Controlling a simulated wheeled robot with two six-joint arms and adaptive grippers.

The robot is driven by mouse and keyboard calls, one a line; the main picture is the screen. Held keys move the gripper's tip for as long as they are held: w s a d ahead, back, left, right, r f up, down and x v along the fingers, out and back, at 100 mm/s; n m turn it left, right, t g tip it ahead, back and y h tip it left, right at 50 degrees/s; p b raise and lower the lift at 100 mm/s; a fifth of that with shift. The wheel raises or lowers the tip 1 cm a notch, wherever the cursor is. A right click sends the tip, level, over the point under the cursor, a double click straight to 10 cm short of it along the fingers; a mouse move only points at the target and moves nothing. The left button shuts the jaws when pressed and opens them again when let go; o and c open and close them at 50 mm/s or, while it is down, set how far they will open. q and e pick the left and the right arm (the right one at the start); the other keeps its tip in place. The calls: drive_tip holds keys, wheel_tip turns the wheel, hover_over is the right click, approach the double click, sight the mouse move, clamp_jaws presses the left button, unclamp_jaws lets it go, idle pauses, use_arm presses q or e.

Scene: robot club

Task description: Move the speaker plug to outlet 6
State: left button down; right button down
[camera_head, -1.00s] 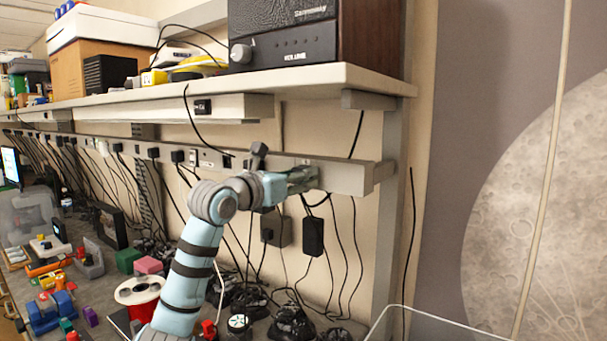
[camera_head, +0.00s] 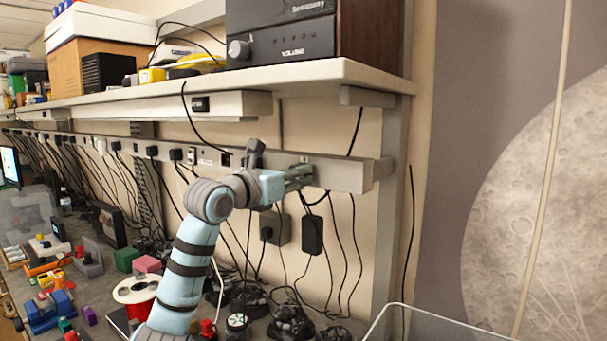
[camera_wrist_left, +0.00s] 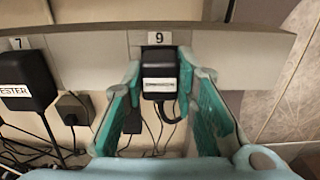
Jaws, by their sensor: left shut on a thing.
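My left gripper (camera_head: 298,178) is at the right end of the outlet rail (camera_head: 345,174). In the left wrist view its teal fingers (camera_wrist_left: 160,95) are shut on a black plug (camera_wrist_left: 160,70) with a white label too small to read. The plug is at the outlet marked 9, directly below that number, and a cable curls from its underside. I cannot tell whether it is fully seated. The speaker (camera_head: 282,42), a black box with a volume knob, stands on the shelf above. I cannot pick out outlet 6. My right gripper is not in view.
A black plug labelled TESTER (camera_wrist_left: 22,82) hangs at outlet 7, left of my gripper. Several plugs line the rail further left. A black adapter (camera_head: 312,235) and loose cables hang below. The shelf (camera_head: 300,78) overhangs the rail. The workbench is cluttered.

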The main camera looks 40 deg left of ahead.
use_arm(q)
drive_tip(key=shift+s, duration=0.1)
drive_tip(key=shift+s+b, duration=0.45)
drive_tip(key=shift+s, duration=0.45)
drive_tip(key=shift+w, duration=0.1)
drive_tip(key=shift+s+b, duration=1)
drive_tip(key=shift+s, duration=0.85)
